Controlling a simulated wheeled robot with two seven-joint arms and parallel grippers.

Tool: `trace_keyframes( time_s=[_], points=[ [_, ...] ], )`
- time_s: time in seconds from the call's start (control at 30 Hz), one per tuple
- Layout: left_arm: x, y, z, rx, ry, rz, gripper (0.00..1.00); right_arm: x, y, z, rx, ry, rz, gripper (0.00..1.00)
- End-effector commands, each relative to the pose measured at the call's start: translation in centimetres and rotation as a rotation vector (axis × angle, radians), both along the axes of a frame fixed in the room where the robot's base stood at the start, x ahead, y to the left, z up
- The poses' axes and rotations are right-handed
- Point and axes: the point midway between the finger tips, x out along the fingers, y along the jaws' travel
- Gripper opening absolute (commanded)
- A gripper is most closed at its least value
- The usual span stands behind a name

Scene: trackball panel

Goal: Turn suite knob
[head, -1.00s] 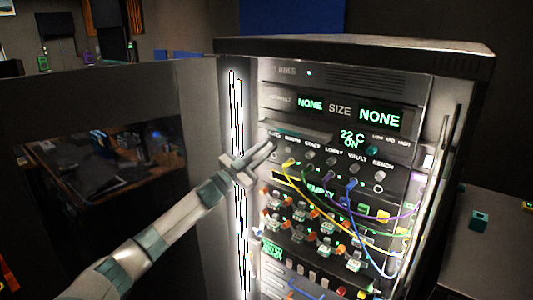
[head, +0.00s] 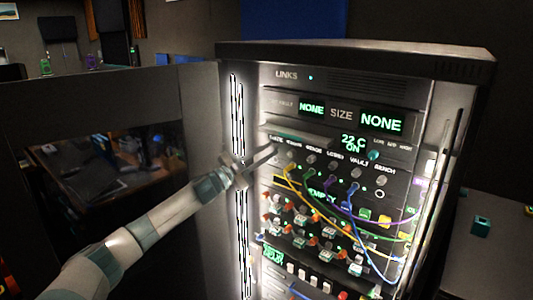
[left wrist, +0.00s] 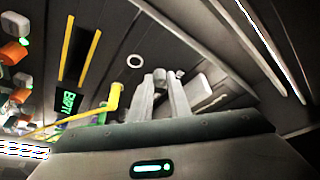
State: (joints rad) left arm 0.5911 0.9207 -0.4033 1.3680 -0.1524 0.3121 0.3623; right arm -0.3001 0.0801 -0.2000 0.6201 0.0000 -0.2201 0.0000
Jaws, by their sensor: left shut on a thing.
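The rack panel (head: 325,150) has a row of small grey knobs under printed labels, with the suite knob at the row's left end. My left gripper (head: 273,151) reaches in from the left to that end, and its fingertips cover most of the suite knob in the head view. In the left wrist view, the two fingers of the left gripper (left wrist: 161,90) are shut on the small grey suite knob (left wrist: 160,76). The knob's pointing direction is too small to tell. My right gripper is not in view.
Yellow, blue, green and purple cables (head: 350,210) hang across the panel below the knobs. A yellow plug (left wrist: 114,97) is close beside the fingers. The open cabinet door (head: 200,120) stands to the left. A teal block (head: 481,226) sits on the surface at right.

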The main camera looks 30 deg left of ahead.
Motion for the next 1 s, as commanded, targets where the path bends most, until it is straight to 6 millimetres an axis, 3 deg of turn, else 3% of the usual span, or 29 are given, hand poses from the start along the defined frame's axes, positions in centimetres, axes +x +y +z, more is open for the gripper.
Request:
trace_keyframes(
  time_s=[0.03,0.1,0.57,0.9,1.0],
  points=[
    [0.0,0.0,-0.1,0.001,0.002,-0.001,0.24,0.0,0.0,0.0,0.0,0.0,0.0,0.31],
    [0.0,0.0,-0.1,0.0,0.001,0.0,0.35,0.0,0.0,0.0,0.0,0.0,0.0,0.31],
    [-0.4,0.1,-0.3,-0.001,0.0,0.0,0.35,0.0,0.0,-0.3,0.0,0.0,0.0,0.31],
    [-3.4,1.3,-1.5,0.001,0.003,0.0,0.35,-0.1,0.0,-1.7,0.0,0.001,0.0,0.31],
    [-4.6,1.8,-1.8,0.0,0.002,-0.001,0.35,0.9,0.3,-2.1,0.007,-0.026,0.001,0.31]
  ],
)
